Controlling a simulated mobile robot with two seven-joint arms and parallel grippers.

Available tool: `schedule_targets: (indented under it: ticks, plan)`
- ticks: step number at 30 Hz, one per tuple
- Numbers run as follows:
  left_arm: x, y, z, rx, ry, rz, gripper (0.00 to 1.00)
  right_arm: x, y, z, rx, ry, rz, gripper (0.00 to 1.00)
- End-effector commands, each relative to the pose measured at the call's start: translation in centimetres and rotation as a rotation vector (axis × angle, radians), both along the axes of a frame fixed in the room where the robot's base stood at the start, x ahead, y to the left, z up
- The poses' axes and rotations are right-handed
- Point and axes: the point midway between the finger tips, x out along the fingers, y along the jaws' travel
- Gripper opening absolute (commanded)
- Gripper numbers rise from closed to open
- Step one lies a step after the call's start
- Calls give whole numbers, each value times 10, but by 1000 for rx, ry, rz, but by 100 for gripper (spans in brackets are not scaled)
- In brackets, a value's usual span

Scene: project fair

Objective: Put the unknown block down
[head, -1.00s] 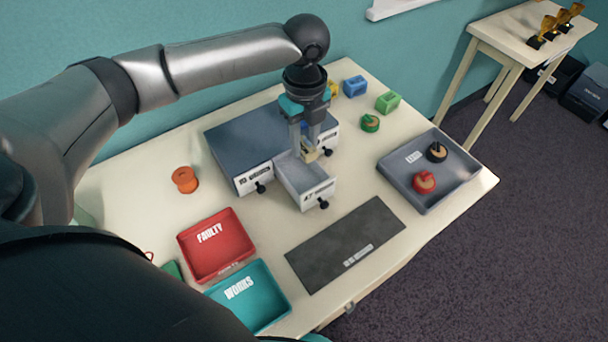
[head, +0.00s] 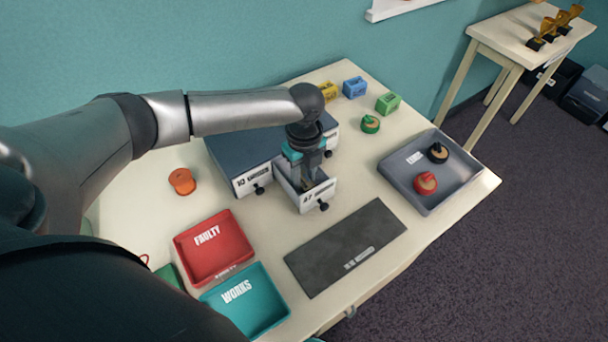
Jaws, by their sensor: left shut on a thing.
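My left gripper (head: 303,183) points straight down into an open drawer (head: 318,197) at the front of a grey drawer cabinet (head: 235,145). Its fingers are inside the drawer, below the rim, and shut on a small tan block. The block is almost wholly hidden by the fingers and the drawer front, and I cannot tell whether it touches the drawer floor. My right gripper is not in view.
A dark mat (head: 345,248) lies in front of the drawer. A red FAULTY tray (head: 214,250), a teal WORKS tray (head: 247,302) and a grey tray (head: 421,196) with round pieces stand around. An orange spool (head: 182,181) stands left; coloured blocks (head: 354,87) stand behind.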

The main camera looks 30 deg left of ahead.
Motion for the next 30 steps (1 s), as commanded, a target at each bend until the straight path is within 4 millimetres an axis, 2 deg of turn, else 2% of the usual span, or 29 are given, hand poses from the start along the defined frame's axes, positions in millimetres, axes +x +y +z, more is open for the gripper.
schedule_targets:
  ticks: [4, 5, 8, 15, 19, 23, 30]
  plan:
    - [0, 0, -3, 0, 0, 0, 0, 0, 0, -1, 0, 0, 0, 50]
    - [0, 0, -3, 0, 0, 0, 37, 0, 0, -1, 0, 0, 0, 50]
    - [0, 0, -2, 0, 0, 0, 49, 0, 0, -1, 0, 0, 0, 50]
    - [0, 0, -2, 0, 0, 0, 49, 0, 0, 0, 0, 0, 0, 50]
    - [0, 0, 6, 0, -1, 1, 49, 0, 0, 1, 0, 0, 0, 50]
    - [1, 0, 28, -1, -2, -1, 49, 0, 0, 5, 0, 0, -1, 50]
    - [1, 0, 81, -1, -3, 0, 49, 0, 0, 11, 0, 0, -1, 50]
